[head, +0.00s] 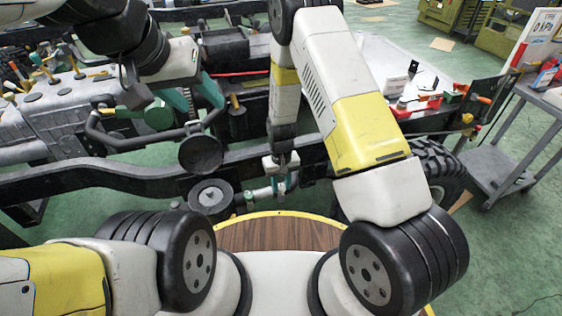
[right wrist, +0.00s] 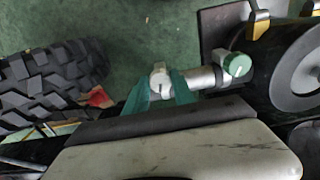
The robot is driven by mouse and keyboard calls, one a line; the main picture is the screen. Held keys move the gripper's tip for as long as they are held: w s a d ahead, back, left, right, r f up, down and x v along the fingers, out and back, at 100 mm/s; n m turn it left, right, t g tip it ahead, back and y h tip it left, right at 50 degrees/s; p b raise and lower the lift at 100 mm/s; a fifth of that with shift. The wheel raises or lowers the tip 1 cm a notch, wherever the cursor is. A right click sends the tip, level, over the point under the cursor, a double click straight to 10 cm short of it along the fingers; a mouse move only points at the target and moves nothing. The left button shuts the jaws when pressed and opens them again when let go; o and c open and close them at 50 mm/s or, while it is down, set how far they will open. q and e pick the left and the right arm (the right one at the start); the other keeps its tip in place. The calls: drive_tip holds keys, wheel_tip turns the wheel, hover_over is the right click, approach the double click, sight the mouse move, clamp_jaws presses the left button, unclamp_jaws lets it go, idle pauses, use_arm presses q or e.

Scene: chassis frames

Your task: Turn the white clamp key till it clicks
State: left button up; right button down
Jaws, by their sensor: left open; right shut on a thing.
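The white clamp key (right wrist: 160,82) sits on a short silver pipe (right wrist: 199,79) in the right wrist view. The green fingers of my right gripper (right wrist: 160,95) are on both sides of it, shut on it. In the head view my right gripper (head: 281,183) reaches down to the same pipe, beside the dark frame rail; the key is mostly hidden there by the fingers. A green fitting (right wrist: 237,64) is on the pipe, between the key and a black round canister. My left gripper (head: 188,106) is open and apart from the key, over the engine side.
A black chassis rail (head: 110,173) crosses the view. A round canister (head: 210,196) is left of the pipe and a treaded tyre (head: 437,168) is to the right. A grey engine block (head: 50,110) fills the left. A grey cart (head: 492,168) stands at right on green floor.

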sight(281, 187)
drive_tip(key=shift+m, duration=0.6)
drive_tip(key=c, duration=1.1)
unclamp_jaws()
drive_tip(key=shift+o, duration=0.2)
drive_tip(key=shift+r, duration=3.95)
